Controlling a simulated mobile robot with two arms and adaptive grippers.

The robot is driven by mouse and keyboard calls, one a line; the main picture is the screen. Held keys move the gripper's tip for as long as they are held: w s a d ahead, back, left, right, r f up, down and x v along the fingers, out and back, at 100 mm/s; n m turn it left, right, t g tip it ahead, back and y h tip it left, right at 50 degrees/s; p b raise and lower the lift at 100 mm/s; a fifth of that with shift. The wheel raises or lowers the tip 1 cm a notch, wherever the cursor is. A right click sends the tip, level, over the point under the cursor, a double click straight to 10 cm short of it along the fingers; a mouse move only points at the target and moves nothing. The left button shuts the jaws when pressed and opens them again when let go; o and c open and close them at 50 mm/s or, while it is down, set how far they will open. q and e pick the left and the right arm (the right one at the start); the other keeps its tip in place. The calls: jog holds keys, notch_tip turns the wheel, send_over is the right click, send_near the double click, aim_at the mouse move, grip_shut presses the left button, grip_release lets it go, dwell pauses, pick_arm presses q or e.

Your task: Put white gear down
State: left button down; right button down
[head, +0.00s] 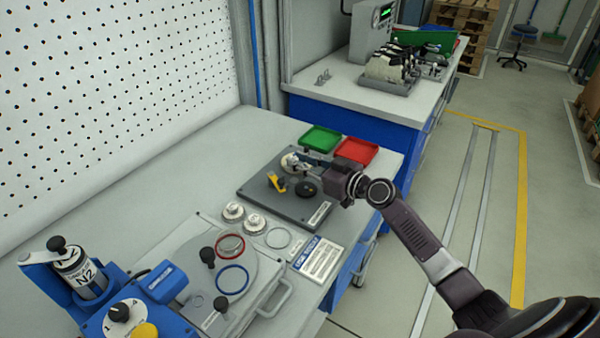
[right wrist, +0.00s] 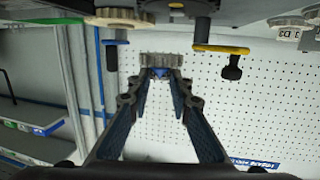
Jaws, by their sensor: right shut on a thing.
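My right gripper (head: 307,165) reaches in from the right over the dark grey fixture plate (head: 262,207) on the bench. It is shut on a white gear (head: 289,162), near the plate's far left side. In the right wrist view the fingertips (right wrist: 160,75) close on the toothed gear (right wrist: 160,60). Whether the gear touches the plate or a post is hidden. A yellow clamp (head: 275,182) and a black round part (head: 306,188) are on the plate beside the gripper. My left gripper is not in view.
Two pale gears (head: 233,211) and a thin ring (head: 278,237) lie in front of the plate. A green tray (head: 321,138) and a red tray (head: 356,150) sit behind it.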

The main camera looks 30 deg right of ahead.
notch_tip(320, 180, down, 4)
jog(key=shift+r, duration=0.15)
